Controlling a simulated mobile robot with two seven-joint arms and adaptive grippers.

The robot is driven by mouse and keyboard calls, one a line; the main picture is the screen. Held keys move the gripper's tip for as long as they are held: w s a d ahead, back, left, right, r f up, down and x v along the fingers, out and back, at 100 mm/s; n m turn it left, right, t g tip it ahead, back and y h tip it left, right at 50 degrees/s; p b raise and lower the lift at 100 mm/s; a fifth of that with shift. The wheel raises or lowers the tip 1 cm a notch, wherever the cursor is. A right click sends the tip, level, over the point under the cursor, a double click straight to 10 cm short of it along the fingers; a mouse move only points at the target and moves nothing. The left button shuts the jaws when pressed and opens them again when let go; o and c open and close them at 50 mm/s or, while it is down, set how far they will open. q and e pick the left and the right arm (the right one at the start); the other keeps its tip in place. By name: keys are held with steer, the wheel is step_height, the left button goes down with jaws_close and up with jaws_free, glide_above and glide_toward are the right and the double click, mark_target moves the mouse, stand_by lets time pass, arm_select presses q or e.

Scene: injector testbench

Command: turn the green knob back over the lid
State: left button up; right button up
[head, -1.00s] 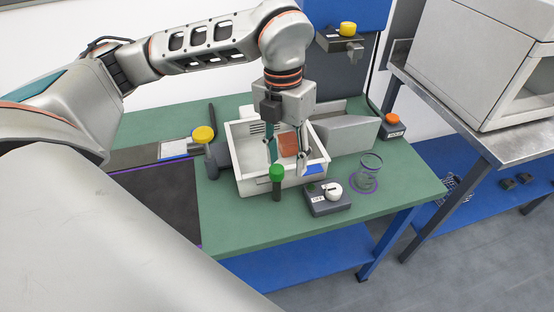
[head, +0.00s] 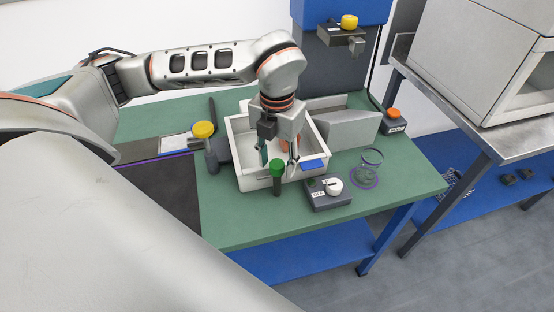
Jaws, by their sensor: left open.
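The green knob (head: 277,168) sits on a dark upright stem at the front side of the white open box (head: 246,186). My left gripper (head: 279,162) points down over the front part of the box, open, with one finger on each side of the knob in the picture. The fingers look just behind or around the knob; I cannot tell whether they touch it. I cannot make out a separate lid. An orange-brown thing in the box is mostly hidden behind the gripper. My right gripper is not in view.
A glass jar (head: 370,167) is farther right. A yellow-topped post (head: 204,131) stands to the left. An orange button box (head: 394,121) is at the back right. The green tabletop in front is clear.

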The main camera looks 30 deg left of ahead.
arm_select(q)
steer(key=c, duration=0.9)
steer(key=shift+c, duration=0.9)
steer(key=shift+m, duration=0.3)
steer(key=m, duration=0.4)
steer(key=shift+r, duration=0.1)
steer(key=m, duration=0.4)
steer(key=shift+m, duration=0.4)
steer(key=m, duration=0.5)
steer(key=shift+w+p, duration=0.1)
steer(key=shift+p, duration=0.25)
steer(key=shift+m, duration=1.8)
